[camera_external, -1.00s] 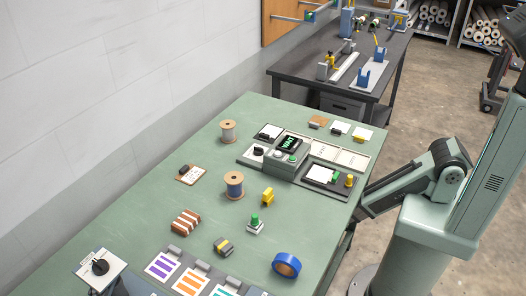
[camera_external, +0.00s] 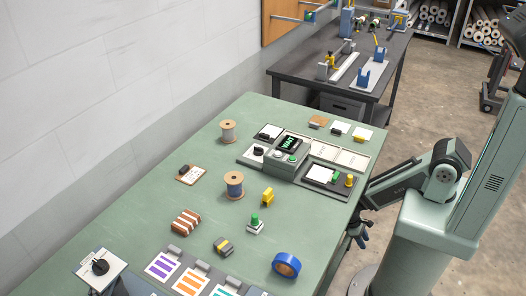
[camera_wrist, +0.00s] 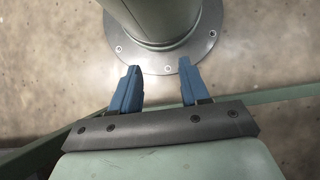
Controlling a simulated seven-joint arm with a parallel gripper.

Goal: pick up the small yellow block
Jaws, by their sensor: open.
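The small yellow block (camera_external: 268,195) stands on the green table (camera_external: 150,215), right of the near wooden spool and behind the green-topped piece. My gripper (camera_external: 361,232) hangs beside the table's right edge, close to my base and well to the right of the block. In the wrist view my gripper (camera_wrist: 157,88) shows two blue fingers spread apart with nothing between them. The floor and my base lie beyond them. The block is not in the wrist view.
Around the block are a spool (camera_external: 234,184), a green-topped piece (camera_external: 255,225), a blue tape roll (camera_external: 286,265), a striped block (camera_external: 186,222) and a dark block with a yellow stripe (camera_external: 223,246). A control panel (camera_external: 287,157) stands behind it.

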